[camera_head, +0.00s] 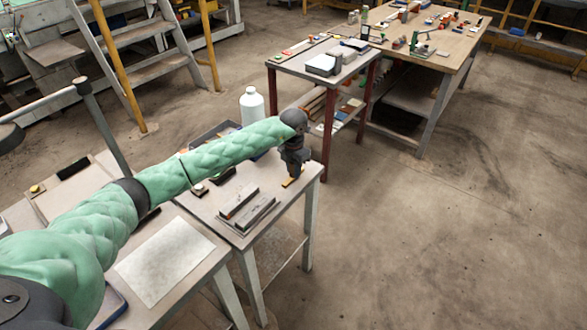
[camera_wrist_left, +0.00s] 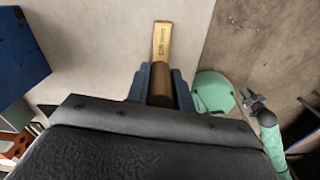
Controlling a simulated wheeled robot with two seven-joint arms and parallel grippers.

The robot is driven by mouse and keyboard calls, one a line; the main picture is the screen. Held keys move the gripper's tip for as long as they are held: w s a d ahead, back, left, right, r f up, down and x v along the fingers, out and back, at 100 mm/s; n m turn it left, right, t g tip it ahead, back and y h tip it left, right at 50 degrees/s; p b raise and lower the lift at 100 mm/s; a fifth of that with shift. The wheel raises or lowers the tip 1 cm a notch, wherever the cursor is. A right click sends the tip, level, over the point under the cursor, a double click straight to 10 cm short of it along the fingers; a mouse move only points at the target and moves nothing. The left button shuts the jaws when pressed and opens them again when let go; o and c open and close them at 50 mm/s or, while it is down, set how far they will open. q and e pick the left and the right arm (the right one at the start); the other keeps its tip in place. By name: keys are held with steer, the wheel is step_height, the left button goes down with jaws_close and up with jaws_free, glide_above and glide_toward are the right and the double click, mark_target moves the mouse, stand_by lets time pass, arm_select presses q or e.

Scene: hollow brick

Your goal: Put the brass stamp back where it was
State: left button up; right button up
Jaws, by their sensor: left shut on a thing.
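The brass stamp is a flat golden bar (camera_wrist_left: 162,42) with a brown handle (camera_wrist_left: 160,85). In the left wrist view the handle sits between the two fingers of my left gripper (camera_wrist_left: 160,82), which is shut on it. In the head view my left gripper (camera_head: 293,168) points down at the far right corner of the near table, and the stamp's brass end (camera_head: 288,183) shows below it. I cannot tell whether the stamp touches the tabletop. My right gripper (camera_wrist_left: 252,100) shows small in the wrist view; its finger opening is unclear.
On the near table (camera_head: 283,203) lie grey and brown bars (camera_head: 248,208), with a white bottle (camera_head: 252,106) behind. A paper sheet (camera_head: 165,260) lies nearer me. A red-legged table (camera_head: 290,70) and a long workbench (camera_head: 440,55) stand beyond. The floor at the right is clear.

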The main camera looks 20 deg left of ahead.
arm_select(q)
steer(key=o, duration=0.8)
arm_select(e)
steer(key=shift+w+r, duration=0.1)
steer(key=shift+r, duration=0.05)
arm_select(q)
steer(key=shift+r, duration=0.1)
steer(key=shift+r+p, duration=0.3)
steer(key=shift+r, duration=0.05)
step_height(320, 180, up, 10)
steer(key=shift+p, duration=1.2)
steer(key=shift+r, duration=0.65)
arm_select(e)
step_height(320, 180, down, 8)
steer(key=s+d, duration=0.2)
steer(key=shift+r+t, duration=0.2)
steer(key=shift+t, duration=0.1)
arm_select(q)
steer(key=shift+r, duration=0.1)
